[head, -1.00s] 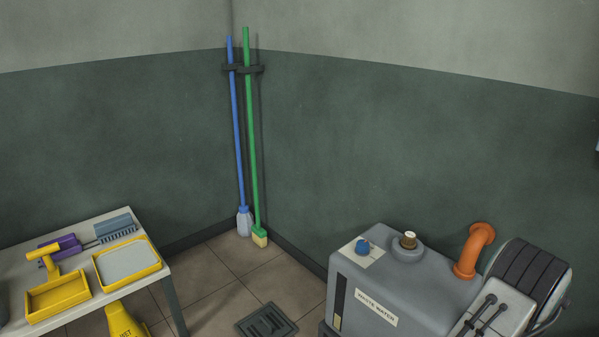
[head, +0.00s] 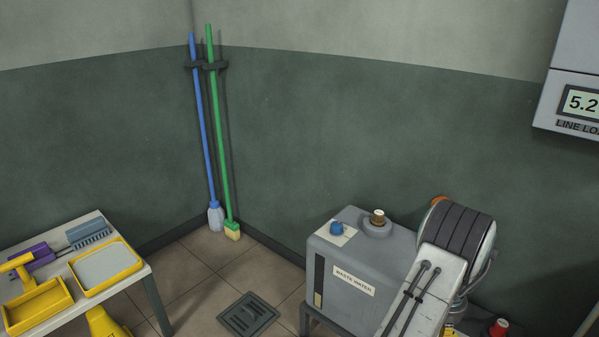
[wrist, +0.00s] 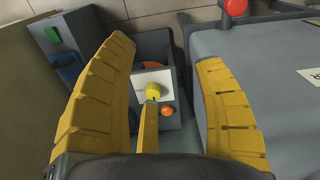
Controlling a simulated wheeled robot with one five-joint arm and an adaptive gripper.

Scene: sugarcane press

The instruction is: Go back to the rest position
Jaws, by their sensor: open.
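My gripper (wrist: 167,52) shows in the wrist view with its yellow ribbed fingers spread apart. It is open, and nothing is held between the fingers. Beyond the fingers is a pale panel (wrist: 140,82) with a yellow knob (wrist: 153,91) and an orange button (wrist: 167,111). I cannot tell how far the fingers are from the panel. In the head view the gripper does not show clearly; a part of my arm stands at the lower right, in front of the tank's right side.
The grey waste water tank (head: 350,255) stands at centre right. A table (head: 137,262) with yellow trays is at lower left. A blue broom (head: 202,130) and a green one (head: 219,130) lean in the corner. Open floor with a drain (head: 248,313) lies between. A display box (head: 570,100) hangs upper right.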

